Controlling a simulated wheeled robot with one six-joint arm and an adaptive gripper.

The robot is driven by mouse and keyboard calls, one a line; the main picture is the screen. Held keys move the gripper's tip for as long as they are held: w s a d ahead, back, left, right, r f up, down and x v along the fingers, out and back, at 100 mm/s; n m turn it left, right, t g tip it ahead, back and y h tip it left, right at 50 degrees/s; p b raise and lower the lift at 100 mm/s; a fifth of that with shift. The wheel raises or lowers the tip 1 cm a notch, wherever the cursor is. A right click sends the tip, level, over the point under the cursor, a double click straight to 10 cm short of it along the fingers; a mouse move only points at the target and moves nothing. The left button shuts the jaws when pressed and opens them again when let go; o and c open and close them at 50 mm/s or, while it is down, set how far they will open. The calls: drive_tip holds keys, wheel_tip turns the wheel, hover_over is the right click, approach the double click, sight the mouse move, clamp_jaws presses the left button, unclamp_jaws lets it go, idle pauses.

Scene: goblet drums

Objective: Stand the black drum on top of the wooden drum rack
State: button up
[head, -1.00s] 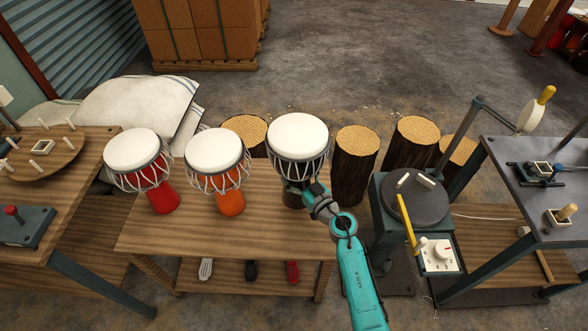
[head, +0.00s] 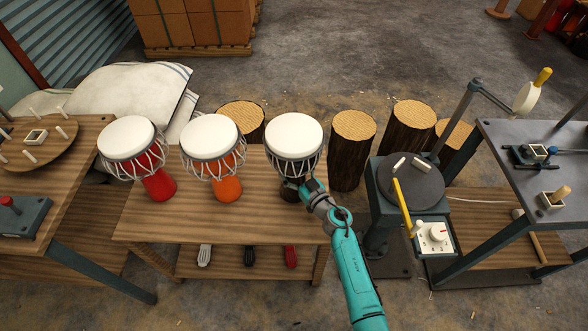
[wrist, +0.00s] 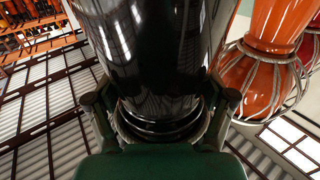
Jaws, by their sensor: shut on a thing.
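The black drum has a white head (head: 294,136), a grey rim with cords and a dark body (head: 289,183). It is upright at the right end of the wooden drum rack (head: 262,224). My gripper (head: 291,188) is shut on its narrow dark lower part. The wrist view shows the glossy black body (wrist: 150,50) between my gripper's fingers (wrist: 162,103). My gripper hides part of the drum's base, so I cannot tell whether it touches the rack top.
An orange drum (head: 227,188) and a red drum (head: 158,185) stand on the rack to the left. Log stools (head: 352,150) stand behind it. A grey turntable stand (head: 412,180) is close on the right. White sacks (head: 130,95) lie at back left.

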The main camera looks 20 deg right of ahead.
drive_tip(key=o, duration=1.7)
drive_tip(key=shift+f, duration=0.1)
drive_tip(key=v, duration=1.2)
drive_tip(key=shift+s, duration=0.1)
